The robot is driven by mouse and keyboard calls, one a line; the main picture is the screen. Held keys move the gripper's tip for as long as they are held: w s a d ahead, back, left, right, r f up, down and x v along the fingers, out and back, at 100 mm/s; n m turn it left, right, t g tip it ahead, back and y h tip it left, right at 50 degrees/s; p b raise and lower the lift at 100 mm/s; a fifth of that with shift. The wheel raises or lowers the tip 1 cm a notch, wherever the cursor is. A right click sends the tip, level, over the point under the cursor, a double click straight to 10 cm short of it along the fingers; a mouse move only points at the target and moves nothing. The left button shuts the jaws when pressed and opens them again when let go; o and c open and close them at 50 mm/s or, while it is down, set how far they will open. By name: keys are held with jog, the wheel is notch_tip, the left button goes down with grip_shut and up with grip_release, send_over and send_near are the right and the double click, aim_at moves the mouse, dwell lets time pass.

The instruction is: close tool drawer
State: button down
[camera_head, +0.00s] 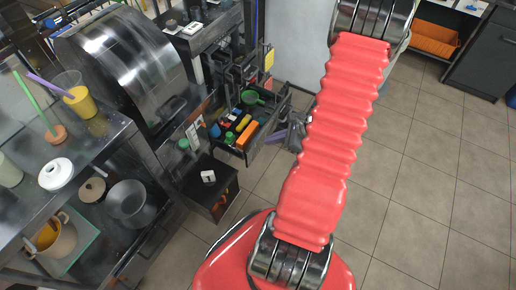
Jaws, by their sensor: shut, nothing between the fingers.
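The tool drawer (247,158) stands pulled out of the dark metal frame near the middle of the view. Several coloured items lie in it, among them a green round item (251,97) and an orange block (246,135). My gripper (284,136) is a grey shape just right of the drawer's front side, partly hidden behind my red arm. It looks shut and holds nothing. I cannot tell whether it touches the drawer front.
A large metal drum machine (125,62) stands at the left. A steel shelf (92,150) holds cups, a white lid and a pot. A dark box (213,190) stands below the drawer. The tiled floor (425,180) at the right is clear.

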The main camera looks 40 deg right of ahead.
jog(key=s+d+f+m+h, duration=0.1)
jog(key=s+d+f+m, duration=0.2)
jog(key=s+f, duration=0.1)
jog(key=shift+d+f+m+t, duration=0.2)
jog(key=shift+f+m+t, duration=0.15)
jog(key=shift+f, duration=0.5)
jog(key=shift+w, duration=0.15)
send_near(252, 149)
notch_tip(252, 149, down, 4)
jog(key=shift+w+a+r, duration=0.1)
jog(key=shift+w+a, duration=0.1)
jog(key=shift+w, duration=0.7)
jog(key=shift+w+a, duration=0.15)
jog(key=shift+w, duration=0.75)
